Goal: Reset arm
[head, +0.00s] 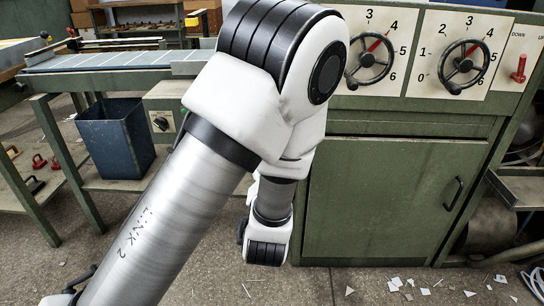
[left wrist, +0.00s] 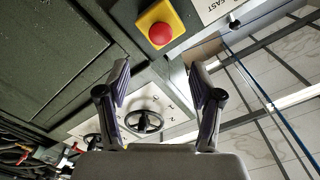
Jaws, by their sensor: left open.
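My left arm rises from the lower left of the head view and bends in front of the machine. It hides part of the panel and cabinet, and its gripper cannot be made out there. In the left wrist view my left gripper (left wrist: 158,78) is open and empty, its two dark fingers spread apart. A red button on a yellow base (left wrist: 160,31) lies beyond the fingertips, with no contact visible. My right gripper is not in view.
The machine has a green cabinet (head: 395,200), two black handwheels (head: 367,63) (head: 464,66) on numbered dials, and a red lever (head: 519,69) at the right. Paper scraps (head: 409,284) litter the floor.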

